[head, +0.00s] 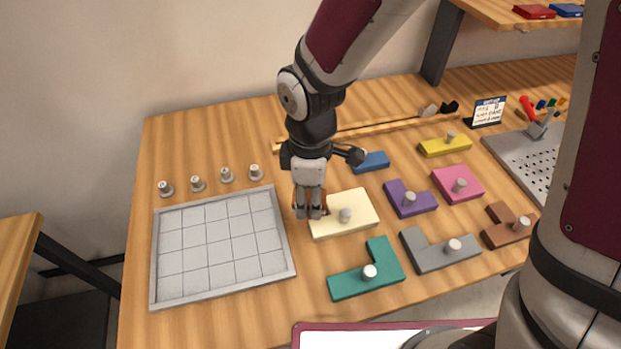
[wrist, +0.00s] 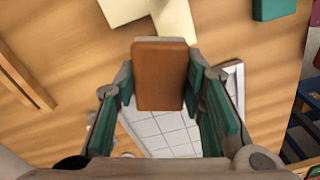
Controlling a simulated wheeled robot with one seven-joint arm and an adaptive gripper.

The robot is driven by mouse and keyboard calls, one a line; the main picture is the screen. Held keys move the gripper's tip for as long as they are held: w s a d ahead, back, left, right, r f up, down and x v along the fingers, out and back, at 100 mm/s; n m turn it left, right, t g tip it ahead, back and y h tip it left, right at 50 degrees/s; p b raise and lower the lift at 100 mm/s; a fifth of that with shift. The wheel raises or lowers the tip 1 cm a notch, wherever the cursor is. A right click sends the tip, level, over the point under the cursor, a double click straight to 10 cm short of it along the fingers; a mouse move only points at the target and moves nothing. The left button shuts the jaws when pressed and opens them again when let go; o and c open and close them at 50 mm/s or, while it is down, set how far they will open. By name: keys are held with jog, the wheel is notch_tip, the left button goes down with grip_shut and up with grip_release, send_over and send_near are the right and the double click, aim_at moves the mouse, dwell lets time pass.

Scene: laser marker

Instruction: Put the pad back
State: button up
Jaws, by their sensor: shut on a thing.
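My gripper (head: 309,211) is shut on an orange-brown pad (wrist: 160,75), a rectangular block with a grey edge. In the wrist view, the pad sits between the two teal-lined fingers of my gripper (wrist: 160,88). In the head view, the fingers hide most of the pad; only a bit of orange shows beside them. The gripper points down between the grey grid tray (head: 283,232) and the cream block (head: 362,207). I cannot tell how high the pad is above the table.
Several knobbed blocks lie to the right, including a teal one (head: 350,284) and a purple one (head: 402,191). Several grey pegs (head: 227,175) stand behind the tray. A wooden rail (head: 385,127) runs along the back. A red-framed white board (head: 340,337) shows at the front.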

jog(key=s+n, duration=0.1)
jog(key=s+f+n+b, duration=0.1)
jog(key=s+a+n, duration=0.1)
jog(key=shift+s+f+n, duration=0.3)
jog(key=shift+s+f, duration=0.1)
jog(key=w, duration=0.5)
jog(key=w+f, duration=0.1)
jog(key=w, duration=0.9)
jog(key=shift+w+d+f, duration=0.15)
jog(key=shift+f, duration=0.05)
jog(key=shift+w+f, duration=0.1)
jog(key=shift+f, duration=1.65)
jog(key=shift+f, duration=0.2)
jog(key=o, duration=1.2)
